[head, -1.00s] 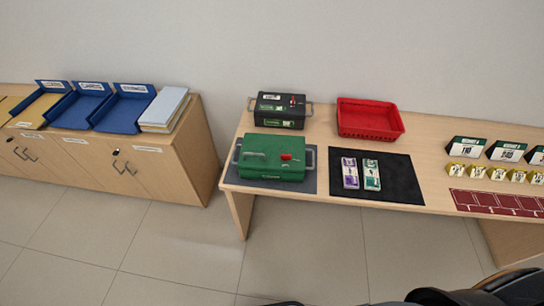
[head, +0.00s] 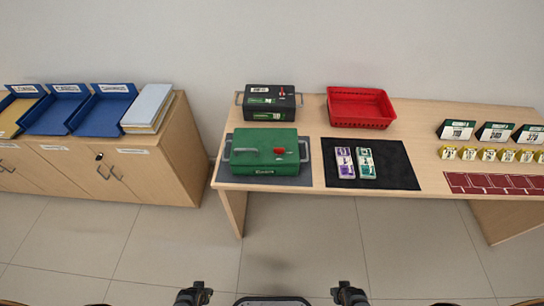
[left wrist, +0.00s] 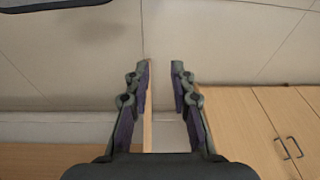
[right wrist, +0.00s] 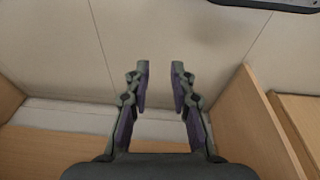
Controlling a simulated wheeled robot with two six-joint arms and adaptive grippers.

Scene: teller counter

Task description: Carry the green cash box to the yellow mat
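The green cash box (head: 264,150) sits on a grey mat (head: 300,181) at the left end of the counter. It has a metal handle at each side and a red latch on its lid. My left gripper (head: 194,293) and my right gripper (head: 349,292) are at the bottom of the head view, short of the counter and apart from the box. In the left wrist view the left gripper (left wrist: 160,68) is open and empty. In the right wrist view the right gripper (right wrist: 159,68) is open and empty. No yellow mat is clearly in view.
A black box (head: 269,103) stands behind the green one. A red tray (head: 360,106) and a black mat (head: 400,170) with two banknote bundles lie to its right. A low cabinet (head: 150,175) with blue trays (head: 104,112) stands at the left. Open floor lies before the counter.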

